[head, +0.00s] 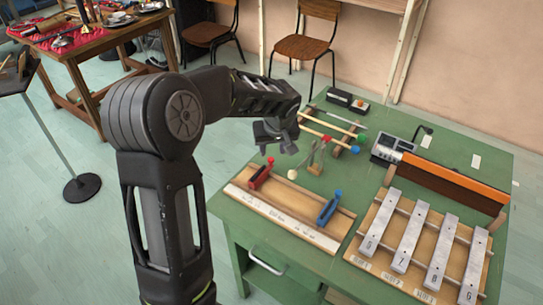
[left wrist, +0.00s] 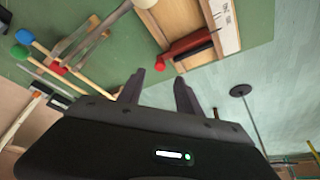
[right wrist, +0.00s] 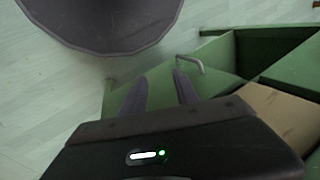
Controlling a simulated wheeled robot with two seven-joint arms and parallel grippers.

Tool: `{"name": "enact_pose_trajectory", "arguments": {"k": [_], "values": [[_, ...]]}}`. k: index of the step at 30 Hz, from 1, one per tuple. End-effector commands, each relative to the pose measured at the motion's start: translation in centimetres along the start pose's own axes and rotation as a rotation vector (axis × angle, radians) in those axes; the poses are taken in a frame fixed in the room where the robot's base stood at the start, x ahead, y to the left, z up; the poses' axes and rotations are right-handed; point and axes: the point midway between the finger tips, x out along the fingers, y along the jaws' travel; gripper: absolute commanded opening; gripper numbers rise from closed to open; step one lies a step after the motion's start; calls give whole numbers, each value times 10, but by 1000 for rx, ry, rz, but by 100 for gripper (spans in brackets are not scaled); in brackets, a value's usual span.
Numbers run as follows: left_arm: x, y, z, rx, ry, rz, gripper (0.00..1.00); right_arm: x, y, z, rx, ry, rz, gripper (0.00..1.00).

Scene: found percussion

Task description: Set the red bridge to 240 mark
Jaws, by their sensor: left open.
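The red bridge (head: 261,176) stands near the left end of the wooden board (head: 285,232), which has a pale printed scale strip along its front. The numbers are too small to read, so I cannot pick out the 240 mark. A blue bridge (head: 327,212) stands nearer the right end. My left gripper (head: 277,147) is open and empty, above and behind the red bridge, apart from it. In the left wrist view, the red bridge (left wrist: 192,45) and its round knob lie beyond the open fingers (left wrist: 160,82). My right gripper (right wrist: 160,88) is open and empty beside the green table's drawer side.
On the green table (head: 455,150) are mallets (head: 325,131), metal tongs (head: 318,158), a metal-bar instrument (head: 408,243) and an orange-topped long box (head: 452,183). A drawer handle (right wrist: 190,63) is close to my right gripper. A round dark disc (right wrist: 110,20) fills the upper right wrist view.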

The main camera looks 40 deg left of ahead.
Motion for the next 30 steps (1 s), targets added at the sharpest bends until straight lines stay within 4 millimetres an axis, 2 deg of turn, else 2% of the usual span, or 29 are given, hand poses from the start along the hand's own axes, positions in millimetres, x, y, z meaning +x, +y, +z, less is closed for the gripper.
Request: {"name": "enact_pose_trajectory", "arguments": {"k": [6, 12, 22, 30], "values": [[35, -1, 1, 0, -4, -3, 41, -5, -2, 0, 0, 0, 0, 36], [57, 0, 0, 0, -2, -1, 41, -8, -3, 0, 0, -1, 0, 36], [60, 0, 0, 0, -1, 0, 40, -8, -3, 0, 0, -1, 0, 36], [60, 0, 0, 0, -1, 0, 18, -8, -3, 0, 0, -1, 0, 36]]}}
